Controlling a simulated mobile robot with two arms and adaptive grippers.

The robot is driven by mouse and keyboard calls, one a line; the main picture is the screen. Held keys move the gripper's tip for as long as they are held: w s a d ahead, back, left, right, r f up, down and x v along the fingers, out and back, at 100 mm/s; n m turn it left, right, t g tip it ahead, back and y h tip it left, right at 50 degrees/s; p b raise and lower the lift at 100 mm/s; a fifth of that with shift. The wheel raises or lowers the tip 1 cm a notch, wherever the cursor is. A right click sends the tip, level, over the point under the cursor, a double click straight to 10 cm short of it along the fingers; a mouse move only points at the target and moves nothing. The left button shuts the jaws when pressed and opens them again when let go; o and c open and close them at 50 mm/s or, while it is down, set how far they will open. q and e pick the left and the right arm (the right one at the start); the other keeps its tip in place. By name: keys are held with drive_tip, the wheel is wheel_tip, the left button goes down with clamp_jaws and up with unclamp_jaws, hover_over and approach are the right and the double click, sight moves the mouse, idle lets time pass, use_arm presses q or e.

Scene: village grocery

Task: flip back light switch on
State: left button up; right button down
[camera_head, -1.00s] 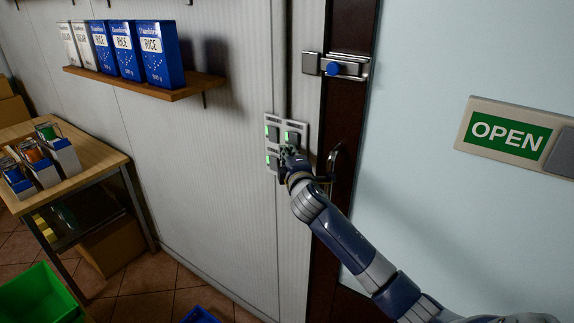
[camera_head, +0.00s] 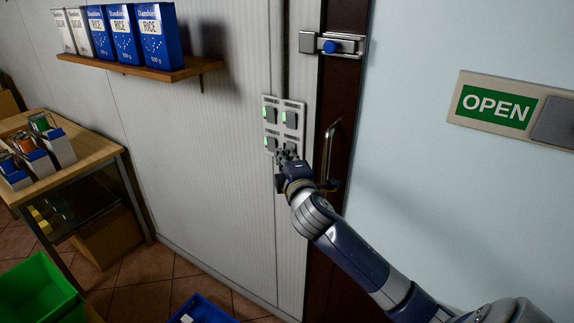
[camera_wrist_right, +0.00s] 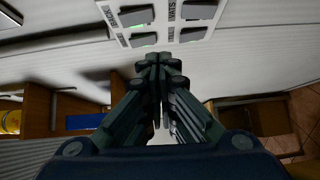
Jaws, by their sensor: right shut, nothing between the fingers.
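A pale switch panel (camera_head: 278,129) with several dark rocker switches is on the ribbed wall, left of the door frame. Green lights show at its upper left, upper right and lower left switches. The lower right switch is partly hidden behind my right gripper (camera_head: 286,156), and I see no green light there. The right gripper is shut and empty, its tips at the panel's lower edge; contact cannot be told. My left gripper is not in view.
A door handle (camera_head: 329,150) sits close right of the gripper, with a blue-knobbed latch (camera_head: 340,46) above. A shelf (camera_head: 150,69) with rice boxes is at upper left. A wooden table (camera_head: 85,158), a green crate (camera_head: 35,290) and a blue crate (camera_head: 205,308) are lower left.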

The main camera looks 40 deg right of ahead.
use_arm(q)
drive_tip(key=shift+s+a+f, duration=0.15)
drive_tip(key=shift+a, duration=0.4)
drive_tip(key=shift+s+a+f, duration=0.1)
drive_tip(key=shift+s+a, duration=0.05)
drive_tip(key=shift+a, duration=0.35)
use_arm(e)
drive_tip(key=shift+s+a+f, duration=0.15)
drive_tip(key=shift+s, duration=0.55)
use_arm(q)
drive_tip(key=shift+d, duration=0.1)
